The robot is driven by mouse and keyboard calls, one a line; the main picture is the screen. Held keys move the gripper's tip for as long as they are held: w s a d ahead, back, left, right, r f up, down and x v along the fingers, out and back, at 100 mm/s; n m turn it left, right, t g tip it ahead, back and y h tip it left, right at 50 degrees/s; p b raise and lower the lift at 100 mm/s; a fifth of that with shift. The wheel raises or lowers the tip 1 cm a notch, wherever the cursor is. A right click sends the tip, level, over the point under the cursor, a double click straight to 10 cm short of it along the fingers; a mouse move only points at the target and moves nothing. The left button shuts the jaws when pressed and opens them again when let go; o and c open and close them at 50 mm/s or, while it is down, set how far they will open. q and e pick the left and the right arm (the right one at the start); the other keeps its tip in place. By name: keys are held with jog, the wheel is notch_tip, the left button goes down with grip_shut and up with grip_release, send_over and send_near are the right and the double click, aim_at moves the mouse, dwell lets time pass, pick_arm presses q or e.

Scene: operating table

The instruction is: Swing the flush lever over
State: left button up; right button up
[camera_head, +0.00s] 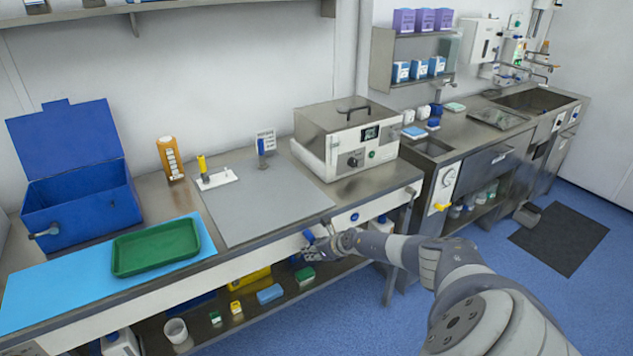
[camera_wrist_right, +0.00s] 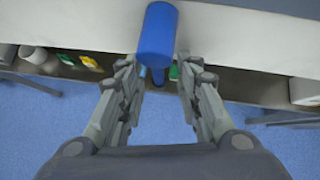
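A blue lever (camera_head: 308,236) sticks out from the white front edge of the workbench; it is the likely flush lever. In the right wrist view the blue lever (camera_wrist_right: 158,30) shows as a thick cylinder, upright in the picture. My right gripper (camera_head: 320,243) is at the bench front, close to the lever. In the wrist view the right gripper (camera_wrist_right: 158,70) is open, one finger on each side of the lever's lower part, with gaps showing. Whether a finger touches it I cannot tell. My left gripper is not in view.
A round blue knob (camera_head: 354,217) sits on the same front panel. A yellow lever (camera_head: 440,207) is on the sink unit to the right. A green tray (camera_head: 157,247) and a grey mat (camera_head: 258,203) lie on the bench. Small boxes stand on the shelf below.

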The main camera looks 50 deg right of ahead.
jog(key=s+a+r, duration=0.1)
jog(key=s+r, duration=0.2)
jog(key=s, duration=1.2)
jog(key=shift+s+a+r, duration=0.2)
jog(key=shift+s+a, duration=0.05)
jog(key=shift+s, duration=0.05)
dwell(0.4)
